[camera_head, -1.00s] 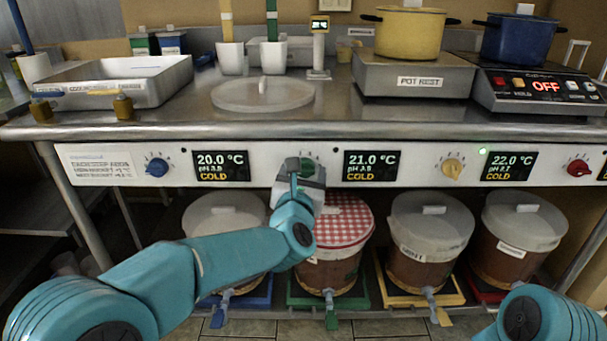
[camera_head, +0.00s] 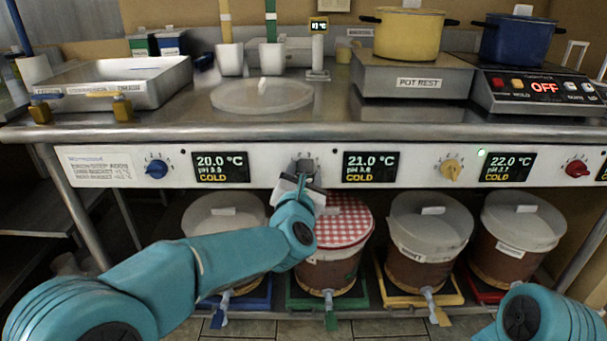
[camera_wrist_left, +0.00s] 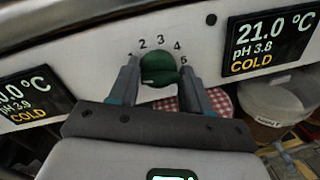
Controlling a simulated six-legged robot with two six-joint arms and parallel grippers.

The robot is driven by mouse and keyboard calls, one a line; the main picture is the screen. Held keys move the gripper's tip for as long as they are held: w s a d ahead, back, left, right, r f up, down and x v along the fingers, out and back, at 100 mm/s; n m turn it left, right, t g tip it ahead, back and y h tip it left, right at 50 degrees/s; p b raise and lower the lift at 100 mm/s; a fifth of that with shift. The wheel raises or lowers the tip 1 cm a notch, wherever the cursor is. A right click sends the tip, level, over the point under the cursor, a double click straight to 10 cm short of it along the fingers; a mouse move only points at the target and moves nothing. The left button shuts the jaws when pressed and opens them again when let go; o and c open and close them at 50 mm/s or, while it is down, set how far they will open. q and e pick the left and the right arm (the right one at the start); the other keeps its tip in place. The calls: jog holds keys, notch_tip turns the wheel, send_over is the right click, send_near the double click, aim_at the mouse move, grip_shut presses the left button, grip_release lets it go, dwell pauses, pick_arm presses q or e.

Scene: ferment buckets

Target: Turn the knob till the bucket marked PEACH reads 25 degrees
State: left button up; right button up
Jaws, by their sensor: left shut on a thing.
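The green knob (camera_wrist_left: 160,68) sits on the white panel with numbers around it. My left gripper (camera_wrist_left: 158,80) is shut on the knob, one finger on each side; in the head view the gripper (camera_head: 304,172) hides most of it. The display (camera_head: 370,167) right of this knob reads 21.0 °C, pH 3.8, COLD. Below stand a bucket with a red checked cover (camera_head: 343,222) and several grey-lidded ones, including one (camera_head: 430,225) on a yellow stand. My right gripper is out of view.
A blue knob (camera_head: 157,168) with a 20.0 °C display (camera_head: 220,167), a yellow knob (camera_head: 452,169) with a 22.0 °C display (camera_head: 508,167), and a red knob (camera_head: 578,168) share the panel. The metal counter (camera_head: 330,125) overhangs it.

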pick_arm(q)
jog(key=shift+d+r+m+y+p, duration=0.1)
jog(key=shift+m+y+p, duration=0.55)
jog(key=shift+m+p, duration=2.5)
jog(key=shift+d+r+m+y+p, duration=0.1)
jog(key=shift+m+y+p, duration=1)
jog(key=shift+m, duration=3.55)
jog(key=shift+d+m+y+p, duration=0.1)
jog(key=shift+m+y+p, duration=0.05)
jog(key=shift+m+p, duration=3.25)
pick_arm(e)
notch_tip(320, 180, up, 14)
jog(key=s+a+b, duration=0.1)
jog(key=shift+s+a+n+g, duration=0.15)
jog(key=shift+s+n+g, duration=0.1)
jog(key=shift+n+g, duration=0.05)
pick_arm(q)
jog(key=shift+m, duration=0.7)
jog(key=o, duration=1)
jog(key=shift+d+f, duration=0.1)
jog(key=shift+f, duration=0.1)
